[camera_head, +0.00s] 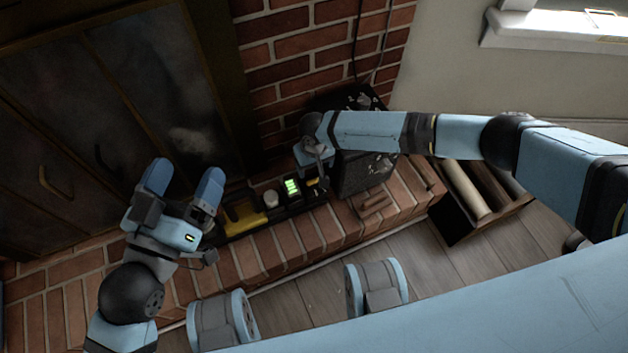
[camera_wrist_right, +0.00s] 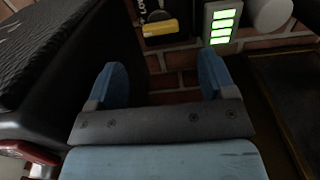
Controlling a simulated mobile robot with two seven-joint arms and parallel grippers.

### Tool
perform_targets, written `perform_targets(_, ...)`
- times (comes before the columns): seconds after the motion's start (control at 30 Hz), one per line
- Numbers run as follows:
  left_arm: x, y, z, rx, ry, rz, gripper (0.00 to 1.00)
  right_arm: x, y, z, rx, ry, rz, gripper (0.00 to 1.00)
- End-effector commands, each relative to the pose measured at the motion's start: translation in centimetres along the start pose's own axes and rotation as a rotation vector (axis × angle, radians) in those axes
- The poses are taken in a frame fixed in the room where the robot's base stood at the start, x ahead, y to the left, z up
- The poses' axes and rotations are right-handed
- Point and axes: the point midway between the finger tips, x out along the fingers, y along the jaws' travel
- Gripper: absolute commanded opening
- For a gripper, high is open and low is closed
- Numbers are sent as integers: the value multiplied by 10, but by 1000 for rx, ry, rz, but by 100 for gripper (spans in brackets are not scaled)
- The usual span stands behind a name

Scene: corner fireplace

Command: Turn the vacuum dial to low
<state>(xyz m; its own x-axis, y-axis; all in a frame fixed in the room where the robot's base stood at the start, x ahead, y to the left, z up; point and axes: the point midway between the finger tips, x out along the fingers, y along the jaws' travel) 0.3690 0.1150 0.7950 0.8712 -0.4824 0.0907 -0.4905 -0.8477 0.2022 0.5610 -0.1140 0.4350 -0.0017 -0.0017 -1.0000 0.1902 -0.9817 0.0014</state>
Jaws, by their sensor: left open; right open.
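The vacuum's control strip lies along the brick hearth in the head view, with a lit green indicator (camera_head: 291,187) and a white round knob (camera_head: 271,199). In the right wrist view the green indicator (camera_wrist_right: 222,22) is at the top, beside a black-and-yellow part (camera_wrist_right: 160,28) that looks like the dial. Lettering next to it seems to read "LOW", partly cut off; the dial's setting is unclear. My right gripper (camera_wrist_right: 161,78) is open and empty, pointing toward this part and apart from it. My left gripper (camera_head: 183,178) is open and empty, left of the strip.
A yellow piece (camera_head: 243,215) sits on the strip's left. A dark textured box (camera_head: 365,174) stands right of my right gripper, close by. A crate with logs (camera_head: 468,190) stands on the floor at right. Glass fireplace doors (camera_head: 150,80) are behind my left gripper.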

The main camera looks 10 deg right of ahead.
Motion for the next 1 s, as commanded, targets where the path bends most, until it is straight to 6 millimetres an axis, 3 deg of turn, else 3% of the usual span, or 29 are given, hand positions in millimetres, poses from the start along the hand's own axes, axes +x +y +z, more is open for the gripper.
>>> perform_targets(0.03, 0, -2, 12, -1, -21, 2, 89, 17, 0, 0, 0, 0, 2, 77)
perform_targets(0.1, 0, -4, 22, -2, -55, 5, 89, 31, 0, -1, 0, 1, 1, 77)
perform_targets(0.3, -2, -7, 44, -4, -135, 13, 89, 63, 0, 0, -2, 1, 1, 77)
perform_targets(0.5, -3, -8, 53, -5, -175, 17, 89, 75, -1, 0, -1, 1, -2, 77)
perform_targets(0.8, -3, -8, 54, -5, -181, 18, 89, 76, 0, 0, -1, 1, -1, 77)
perform_targets(1.0, -3, -8, 54, -5, -181, 18, 89, 76, 0, 0, -1, 1, -1, 31)
